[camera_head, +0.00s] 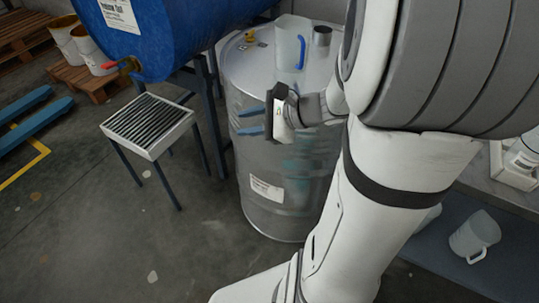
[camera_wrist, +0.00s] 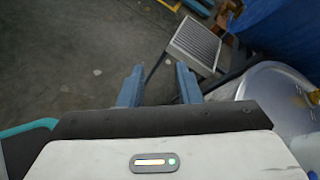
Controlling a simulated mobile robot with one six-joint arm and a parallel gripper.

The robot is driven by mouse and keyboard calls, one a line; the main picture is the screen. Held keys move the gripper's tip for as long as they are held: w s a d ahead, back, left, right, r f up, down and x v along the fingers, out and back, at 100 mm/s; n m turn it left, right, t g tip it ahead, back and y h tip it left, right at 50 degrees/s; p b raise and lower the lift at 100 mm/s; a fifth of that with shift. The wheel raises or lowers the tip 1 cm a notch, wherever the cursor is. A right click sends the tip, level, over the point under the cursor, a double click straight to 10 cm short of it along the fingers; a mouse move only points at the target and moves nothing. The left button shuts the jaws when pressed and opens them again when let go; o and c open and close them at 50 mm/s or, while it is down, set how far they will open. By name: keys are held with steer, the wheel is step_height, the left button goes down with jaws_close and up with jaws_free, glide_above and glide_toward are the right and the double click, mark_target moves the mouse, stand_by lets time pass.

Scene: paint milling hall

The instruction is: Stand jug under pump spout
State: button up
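A translucent jug with a blue handle (camera_head: 285,42) stands upright on top of the steel drum (camera_head: 243,75). Another clear jug with a pale handle (camera_head: 470,236) is on the low blue surface at the lower right. A short grey cylinder (camera_head: 322,36) rises from the drum top beside the first jug; I cannot tell whether it is part of the pump. I cannot make out a pump spout. My gripper (camera_head: 250,121) is in front of the drum's side, below the jug. Its blue fingers are apart with nothing between them in the wrist view (camera_wrist: 158,88).
A blue drum (camera_head: 165,30) lies on a stand with a tap (camera_head: 128,64) over a small grated table (camera_head: 148,122). Yellow fittings (camera_head: 250,36) sit on the steel drum. White buckets (camera_head: 90,50) and pallets are at the back left. Floor at the left front is clear.

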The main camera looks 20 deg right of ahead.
steer(key=s+a+f+n+g+h, duration=0.3)
steer(key=s+a+n+g, duration=0.25)
steer(key=s+n, duration=0.4)
steer(key=d+n+h, duration=0.1)
steer(key=n+h, duration=0.1)
steer(key=n, duration=0.1)
steer(key=s+d+n+h, duration=0.1)
steer(key=d+n+h, duration=0.1)
steer(key=n, duration=0.2)
steer(key=s+d+r+n+h, duration=0.1)
steer(key=d+n+h, duration=0.1)
steer(key=n+h, duration=0.1)
steer(key=shift+r+g, duration=0.1)
steer(key=shift+g, duration=0.15)
steer(key=shift+r, duration=0.1)
